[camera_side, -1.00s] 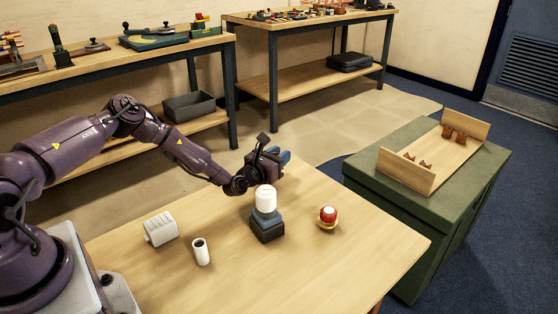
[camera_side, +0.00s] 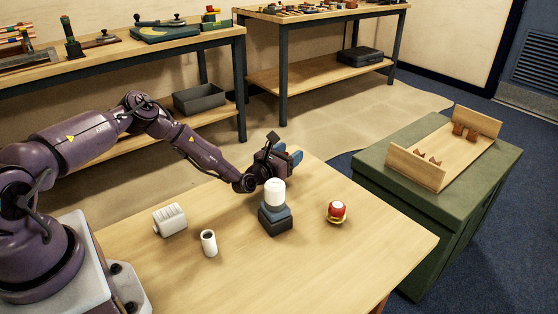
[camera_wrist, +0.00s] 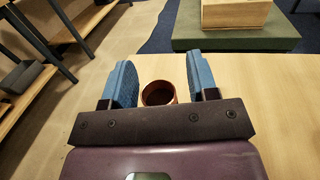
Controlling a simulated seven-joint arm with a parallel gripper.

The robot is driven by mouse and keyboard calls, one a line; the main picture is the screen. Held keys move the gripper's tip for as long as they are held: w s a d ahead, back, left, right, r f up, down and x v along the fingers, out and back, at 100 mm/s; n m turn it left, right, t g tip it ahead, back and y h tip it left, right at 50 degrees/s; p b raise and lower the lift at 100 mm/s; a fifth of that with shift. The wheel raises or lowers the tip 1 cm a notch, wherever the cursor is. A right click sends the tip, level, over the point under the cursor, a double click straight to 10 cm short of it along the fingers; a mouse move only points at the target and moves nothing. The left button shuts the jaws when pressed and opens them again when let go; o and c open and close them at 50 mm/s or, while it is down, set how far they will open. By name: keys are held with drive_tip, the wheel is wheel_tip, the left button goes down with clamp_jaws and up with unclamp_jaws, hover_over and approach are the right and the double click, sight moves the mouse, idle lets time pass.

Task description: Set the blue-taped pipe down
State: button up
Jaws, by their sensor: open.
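A brown, copper-coloured pipe (camera_wrist: 158,94) shows in the wrist view as a round open end between my two blue fingers. Its lower part is hidden behind the gripper's dark bar, and I see no blue tape on it. My gripper (camera_wrist: 162,84) is open, with a gap on each side of the pipe. In the side view my gripper (camera_side: 289,154) is low over the far edge area of the wooden table (camera_side: 330,260), behind the white-topped block. The pipe cannot be made out there.
A white-capped dark block (camera_side: 276,219) stands just in front of my gripper. A wooden rack (camera_side: 418,167) sits on a green cabinet (camera_side: 400,255).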

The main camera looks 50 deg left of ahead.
drive_tip(key=s, duration=0.4)
drive_tip(key=s+d, duration=0.1)
drive_tip(key=s, duration=0.2)
drive_tip(key=s+d, duration=0.1)
drive_tip(key=s, duration=0.3)
drive_tip(key=shift+s+d, duration=0.15)
drive_tip(key=shift+s, duration=0.2)
drive_tip(key=shift+w+d+r+m+h, duration=0.2)
drive_tip(key=shift+m+h, duration=0.1)
drive_tip(key=shift+m, duration=0.3)
drive_tip(key=s+d+r+m+g+h, duration=0.2)
drive_tip(key=d+r+m+g, duration=0.15)
drive_tip(key=r+m, duration=0.65)
drive_tip(key=s+d+r+m+g+h, duration=0.15)
drive_tip(key=r+m+g, duration=0.45)
drive_tip(key=m, duration=0.8)
drive_tip(key=s+d+r+m, duration=0.2)
drive_tip(key=s+r+m, duration=0.2)
drive_tip(key=s, duration=0.4)
drive_tip(key=s+d+r+m+g, duration=0.1)
drive_tip(key=s+r+m, duration=0.3)
drive_tip(key=s+r, duration=0.2)
drive_tip(key=s+d+r+m+g, duration=0.1)
drive_tip(key=s+r+m, duration=0.4)
drive_tip(key=s, duration=0.5)
drive_tip(key=shift+s+d+y, duration=0.2)
drive_tip(key=shift+d+y, duration=0.15)
drive_tip(key=shift+d, duration=0.45)
